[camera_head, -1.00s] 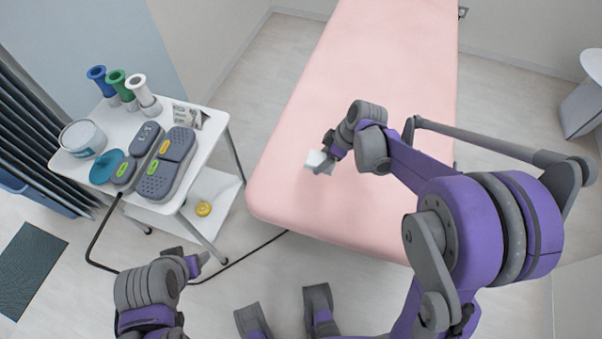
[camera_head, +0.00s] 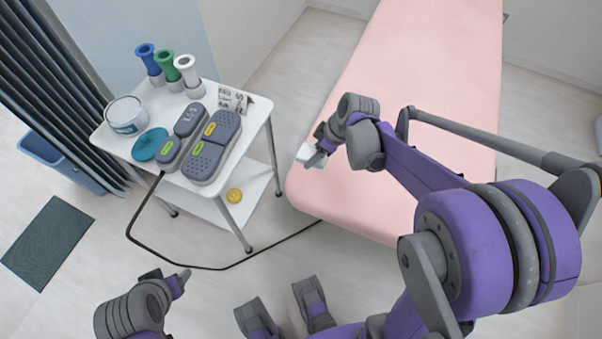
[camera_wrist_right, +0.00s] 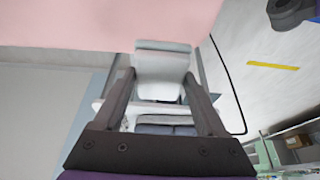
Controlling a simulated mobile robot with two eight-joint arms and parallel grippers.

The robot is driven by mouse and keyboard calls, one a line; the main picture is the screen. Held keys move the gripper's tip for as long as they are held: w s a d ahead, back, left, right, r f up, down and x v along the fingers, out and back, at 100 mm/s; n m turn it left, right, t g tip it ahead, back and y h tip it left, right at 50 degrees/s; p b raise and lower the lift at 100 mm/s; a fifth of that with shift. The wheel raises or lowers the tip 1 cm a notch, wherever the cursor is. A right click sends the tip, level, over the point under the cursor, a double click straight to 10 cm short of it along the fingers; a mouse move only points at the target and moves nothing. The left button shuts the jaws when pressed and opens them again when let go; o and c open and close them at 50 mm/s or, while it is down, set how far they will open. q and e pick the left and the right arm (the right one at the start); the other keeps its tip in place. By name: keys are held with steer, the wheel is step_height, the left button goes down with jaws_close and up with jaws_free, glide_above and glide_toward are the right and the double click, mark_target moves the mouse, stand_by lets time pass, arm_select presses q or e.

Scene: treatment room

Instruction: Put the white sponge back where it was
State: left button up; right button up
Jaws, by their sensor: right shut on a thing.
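The white sponge (camera_head: 309,154) is held between the fingers of my right gripper (camera_head: 319,152), above the near left edge of the pink treatment bed (camera_head: 400,80). In the right wrist view the sponge (camera_wrist_right: 162,68) is a pale block pinched at the fingertips of the right gripper (camera_wrist_right: 160,90). Its far end lies against the pink bed in that picture; I cannot tell whether they touch. My left gripper (camera_head: 167,276) is low at the bottom left, its fingertips apart and empty, in front of the white trolley (camera_head: 243,130).
The trolley top carries a white tub (camera_head: 126,116), a teal disc (camera_head: 150,145), grey devices (camera_head: 212,145), and blue, green and white holders (camera_head: 187,72). A yellow roll (camera_head: 234,196) is on its lower shelf. A black cable (camera_head: 200,267) crosses the floor. The bed top is clear.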

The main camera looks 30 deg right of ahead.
steer(key=b, duration=0.1)
glide_above(310, 174)
steer(key=s, duration=0.1)
steer(key=f, duration=0.3)
steer(key=d+f, duration=0.1)
steer(key=f, duration=0.1)
steer(key=shift+f, duration=0.3)
steer(key=shift+a+f+b, duration=0.1)
steer(key=shift+f+b, duration=0.5)
steer(key=shift+f, duration=1.3)
steer(key=shift+f, duration=0.1)
steer(key=o, duration=1.4)
